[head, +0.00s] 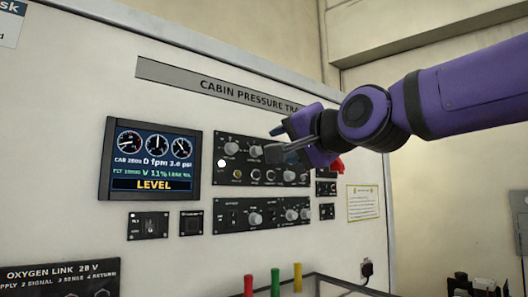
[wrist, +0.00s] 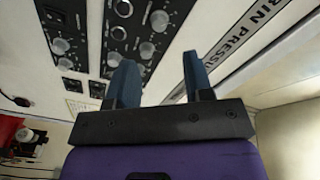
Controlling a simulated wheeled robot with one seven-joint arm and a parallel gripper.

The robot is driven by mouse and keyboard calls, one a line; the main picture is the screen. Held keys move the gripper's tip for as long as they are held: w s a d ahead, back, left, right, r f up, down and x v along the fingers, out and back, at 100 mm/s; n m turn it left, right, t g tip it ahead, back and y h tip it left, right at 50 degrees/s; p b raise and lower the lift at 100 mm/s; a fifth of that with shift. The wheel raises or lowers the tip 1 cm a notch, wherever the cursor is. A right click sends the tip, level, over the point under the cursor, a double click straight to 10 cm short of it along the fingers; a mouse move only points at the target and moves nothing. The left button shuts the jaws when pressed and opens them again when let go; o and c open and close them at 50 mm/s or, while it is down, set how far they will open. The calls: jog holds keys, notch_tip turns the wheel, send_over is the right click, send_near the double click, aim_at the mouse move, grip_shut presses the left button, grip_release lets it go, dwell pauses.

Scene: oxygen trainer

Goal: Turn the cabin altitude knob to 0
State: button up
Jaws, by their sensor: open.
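The upper black control panel (head: 245,176) carries several pale knobs and round fittings, including an upper-left knob (head: 232,148) and one beside it (head: 256,151). Their labels are too small to read, so I cannot tell which is the cabin altitude knob. The display (head: 150,160) reads CAB 2000, 0 fpm and LEVEL. My gripper (head: 276,142) is in front of this panel's upper right and hides part of it. In the wrist view my gripper (wrist: 158,68) is open with nothing between its blue fingers.
A lower panel (head: 262,216) with more knobs is below. Small switch panels (head: 148,225) sit under the display. Coloured posts (head: 275,282) and a rail stand low in front. The title strip (head: 220,86) is above the panels.

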aim_at(259, 151)
jog(key=x, duration=0.8)
jog(key=shift+w+a, duration=0.2)
jog(key=shift+w, duration=0.05)
grip_shut()
jog(key=shift+f+n, duration=0.1)
jog(key=shift+n, duration=0.3)
jog(key=n, duration=0.3)
jog(key=shift+n, duration=0.4)
jog(key=shift+n+y, duration=0.3)
jog(key=shift+n, duration=2)
